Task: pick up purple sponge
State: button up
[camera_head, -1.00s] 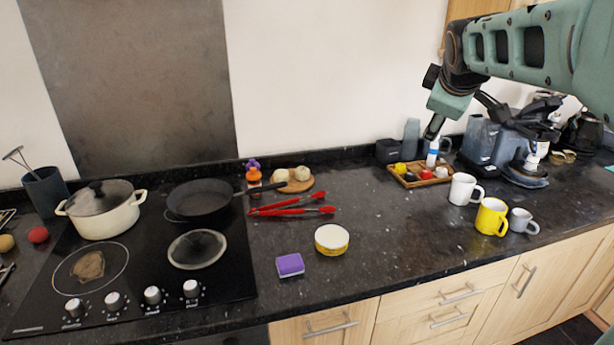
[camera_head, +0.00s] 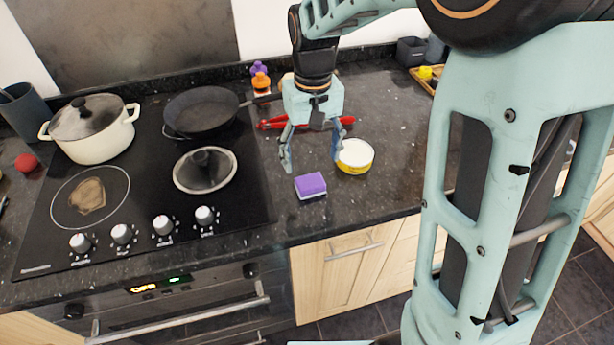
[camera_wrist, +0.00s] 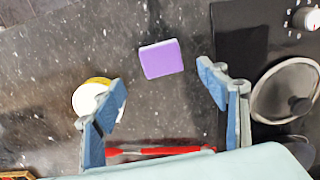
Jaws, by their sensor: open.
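The purple sponge (camera_head: 310,184) lies on the dark granite counter near its front edge, right of the hob. It has a pale underside layer. My gripper (camera_head: 312,165) hangs over the counter with its two fingers apart and empty, slightly behind the sponge in the head view. In the wrist view the sponge (camera_wrist: 161,58) shows whole, beyond the open fingertips (camera_wrist: 160,88) and roughly centred between them. The fingers do not touch it. The exact height of the gripper above the counter is hard to tell.
A white and yellow round tub (camera_head: 355,156) stands right of the sponge, close to one finger. Red tongs (camera_head: 272,123) lie behind. The hob (camera_head: 140,195) with a lidded pot (camera_head: 92,128) and a dark pan (camera_head: 203,110) is at left.

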aim_at(310, 182)
notch_tip(310, 182, down, 8)
jog(key=shift+a, duration=0.15)
dwell(0.3)
jog(key=c, duration=0.9)
